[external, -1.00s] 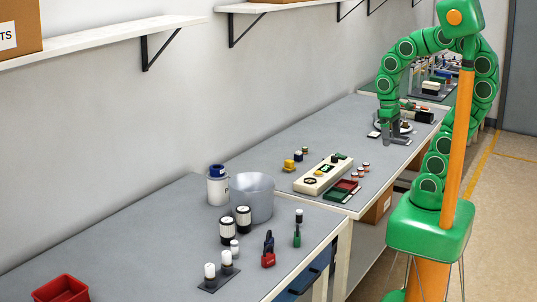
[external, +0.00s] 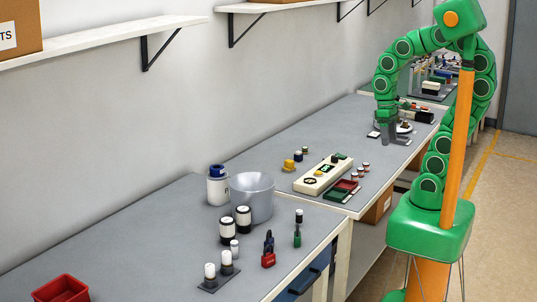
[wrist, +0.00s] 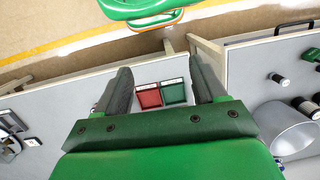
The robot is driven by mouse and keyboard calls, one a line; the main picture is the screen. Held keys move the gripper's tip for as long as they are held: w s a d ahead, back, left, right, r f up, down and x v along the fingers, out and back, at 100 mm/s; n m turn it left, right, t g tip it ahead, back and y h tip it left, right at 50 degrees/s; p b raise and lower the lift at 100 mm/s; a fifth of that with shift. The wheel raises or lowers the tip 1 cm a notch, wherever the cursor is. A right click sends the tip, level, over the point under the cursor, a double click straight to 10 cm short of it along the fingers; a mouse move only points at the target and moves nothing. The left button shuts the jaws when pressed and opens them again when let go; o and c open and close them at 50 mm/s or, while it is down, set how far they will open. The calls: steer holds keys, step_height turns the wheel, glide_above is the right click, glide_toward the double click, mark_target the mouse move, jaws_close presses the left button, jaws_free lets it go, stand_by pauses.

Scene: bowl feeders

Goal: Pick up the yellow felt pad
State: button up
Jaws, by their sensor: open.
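I cannot make out a flat yellow felt pad for certain in either view. A small yellow object (external: 289,165) stands on the grey bench in the external view, left of the cream panel; its exact shape is too small to tell. My gripper (external: 395,140) is low over the far part of the bench, beside a pale round item (external: 404,127), well beyond the yellow object. In the wrist view my gripper (wrist: 160,70) has its jaws apart. A red tray (wrist: 149,96) and a green tray (wrist: 174,92) show in the gap between the fingers, beyond them.
The cream panel (external: 323,174) lies mid-bench, with small cylinders (external: 360,172) beside it. Shelves (external: 110,40) line the wall.

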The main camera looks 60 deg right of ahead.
steer(key=w+a+m+g+y, duration=0.1)
steer(key=w+a+m+y, duration=0.15)
steer(key=w, duration=0.55)
steer(key=w+a+m+y, duration=0.15)
steer(key=w+a, duration=0.25)
steer(key=w, duration=0.4)
steer(key=m+t+y, duration=0.3)
steer(key=m+y, duration=0.5)
steer(key=m, duration=0.2)
glide_above(287, 164)
steer(key=s+a, duration=0.6)
step_height(287, 164, down, 11)
steer(key=w+d+f+m+t, duration=0.1)
steer(key=d+f+m, duration=0.1)
steer(key=d+f, duration=0.2)
steer(key=w+d+f+m+t, duration=0.1)
steer(key=w+d+f+m, duration=0.1)
steer(key=d+f, duration=0.2)
steer(key=w+d+f+m+t, duration=0.1)
steer(key=d+f+m, duration=0.1)
steer(key=d+f, duration=0.2)
steer(key=shift+w+d, duration=0.3)
steer(key=shift+x, duration=3.8)
steer(key=c, duration=1.1)
steer(key=shift+o, duration=0.2)
steer(key=shift+r, duration=0.1)
